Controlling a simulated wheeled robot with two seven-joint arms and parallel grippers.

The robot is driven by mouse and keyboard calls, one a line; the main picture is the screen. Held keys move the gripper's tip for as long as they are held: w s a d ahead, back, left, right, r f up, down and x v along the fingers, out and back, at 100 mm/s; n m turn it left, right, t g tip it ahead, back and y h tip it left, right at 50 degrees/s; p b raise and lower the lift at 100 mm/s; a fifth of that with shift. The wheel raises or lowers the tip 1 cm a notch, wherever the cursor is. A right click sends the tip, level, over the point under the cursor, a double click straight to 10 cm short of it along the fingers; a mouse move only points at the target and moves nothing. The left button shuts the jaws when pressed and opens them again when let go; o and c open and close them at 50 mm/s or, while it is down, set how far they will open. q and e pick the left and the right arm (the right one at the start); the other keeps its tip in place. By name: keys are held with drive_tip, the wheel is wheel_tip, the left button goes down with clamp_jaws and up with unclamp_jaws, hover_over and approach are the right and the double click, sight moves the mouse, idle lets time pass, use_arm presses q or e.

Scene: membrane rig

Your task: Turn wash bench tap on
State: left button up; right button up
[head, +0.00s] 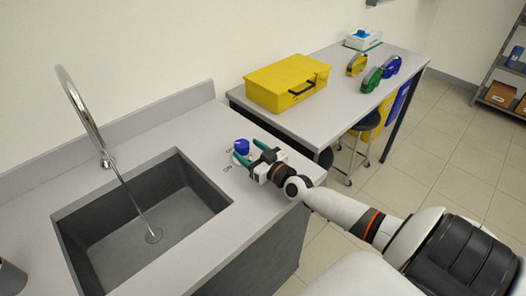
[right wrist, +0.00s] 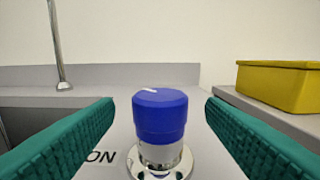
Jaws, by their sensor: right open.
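The blue tap knob (head: 241,146) stands on a chrome base on the bench, right of the sink. In the right wrist view the knob (right wrist: 160,115) is upright, with a white mark on top pointing left. "ON" is printed on the bench at its lower left. My right gripper (head: 253,153) is open, its green fingers on either side of the knob with gaps showing. The chrome spout (head: 82,110) stands behind the sink (head: 200,190). A thin pale line, like a water stream, runs from it to the drain. My left gripper is out of view.
A yellow case (head: 287,82) sits on the grey table (head: 340,103) beyond the bench. Green, yellow and blue items lie farther along it. A stool (head: 367,122) stands below. The bench has an upstand along the wall. Bare bench surrounds the knob.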

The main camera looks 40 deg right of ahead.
drive_tip(key=s, duration=0.6)
drive_tip(key=shift+s+d, duration=0.2)
drive_tip(key=shift+d, duration=0.05)
idle(0.3)
